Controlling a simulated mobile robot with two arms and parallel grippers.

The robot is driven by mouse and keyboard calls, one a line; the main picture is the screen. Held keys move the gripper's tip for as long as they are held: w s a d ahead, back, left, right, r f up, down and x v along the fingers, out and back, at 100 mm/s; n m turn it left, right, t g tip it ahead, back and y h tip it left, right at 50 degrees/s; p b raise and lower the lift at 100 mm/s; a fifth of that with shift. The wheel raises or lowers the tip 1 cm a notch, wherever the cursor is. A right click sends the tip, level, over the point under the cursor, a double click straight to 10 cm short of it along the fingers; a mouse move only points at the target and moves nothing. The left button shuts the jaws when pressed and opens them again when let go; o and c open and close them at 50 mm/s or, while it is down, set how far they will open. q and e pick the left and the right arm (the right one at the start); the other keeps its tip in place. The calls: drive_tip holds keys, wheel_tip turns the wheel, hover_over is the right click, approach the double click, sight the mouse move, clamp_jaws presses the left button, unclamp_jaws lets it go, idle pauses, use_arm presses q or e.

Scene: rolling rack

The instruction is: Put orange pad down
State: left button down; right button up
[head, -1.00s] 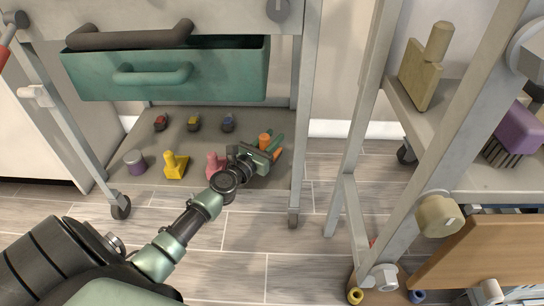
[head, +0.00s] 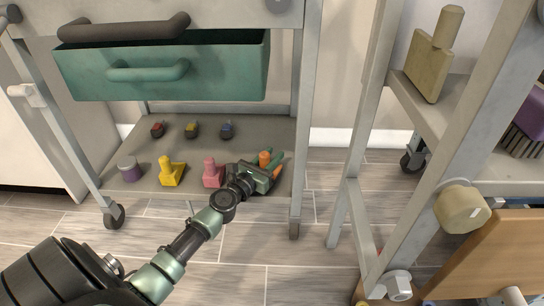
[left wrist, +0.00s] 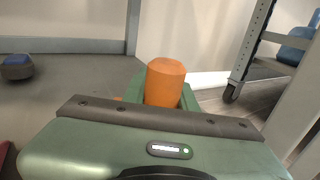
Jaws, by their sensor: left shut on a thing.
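The orange pad (head: 264,158) is at the right end of the rack's bottom shelf (head: 225,140), beside the pink pad (head: 213,172). My left gripper (head: 270,164) reaches over the shelf and is shut on the orange pad. In the left wrist view the pad's orange knob (left wrist: 165,82) stands upright between the green fingers. The gripper body hides the pad's lower part, so I cannot tell whether it touches the shelf. My right gripper is not in view.
A yellow pad (head: 171,172) and a grey-purple round piece (head: 130,168) stand left on the shelf. Small red, yellow and blue pieces (head: 227,129) line its back. An open green drawer (head: 165,70) hangs above. A rack post (head: 302,130) is close right of the gripper.

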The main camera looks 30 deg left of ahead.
use_arm(q)
drive_tip(key=c, duration=1.1)
unclamp_jaws()
drive_tip(key=shift+f, duration=0.25)
drive_tip(key=shift+c, duration=0.2)
drive_tip(key=shift+r, duration=0.15)
drive_tip(key=s, duration=0.8)
drive_tip(key=s+r, duration=0.1)
drive_tip(key=s, duration=0.3)
drive_tip(key=shift+d, duration=0.1)
